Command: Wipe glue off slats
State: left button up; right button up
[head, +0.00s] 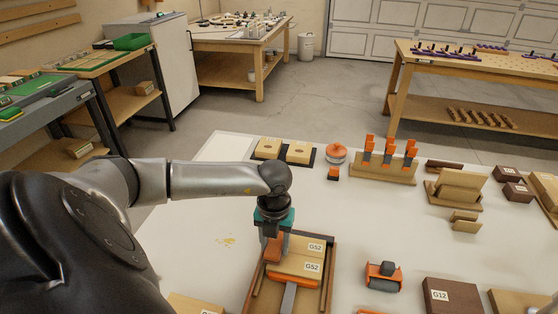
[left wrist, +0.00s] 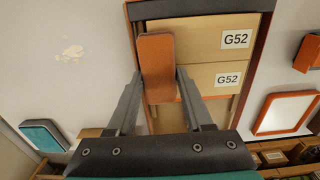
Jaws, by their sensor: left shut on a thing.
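My left gripper (head: 272,232) is shut on an orange-brown pad (left wrist: 155,62) and holds it over the left part of a dark-framed wooden tray (head: 332,262). Two pale wooden slats labelled G52 lie in the tray, the far slat (left wrist: 195,42) and the near slat (left wrist: 205,78). The pad overlaps the left ends of both slats in the left wrist view; I cannot tell whether it touches them. No glue shows clearly on the slats. A yellowish smear (head: 226,241) marks the white bench top left of the tray. My right gripper is out of view.
A grey-and-orange tool (head: 383,277) and a dark G12 box (head: 450,298) lie right of the tray. Behind stand a rack with orange-handled tools (head: 384,168), a round orange-topped item (head: 336,154) and wooden blocks (head: 300,152). The bench left of the tray is mostly clear.

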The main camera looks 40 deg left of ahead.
pick_arm(q)
jog(key=shift+r, duration=0.15)
notch_tip(320, 180, up, 6)
jog(key=p, duration=0.5)
dwell(0.6)
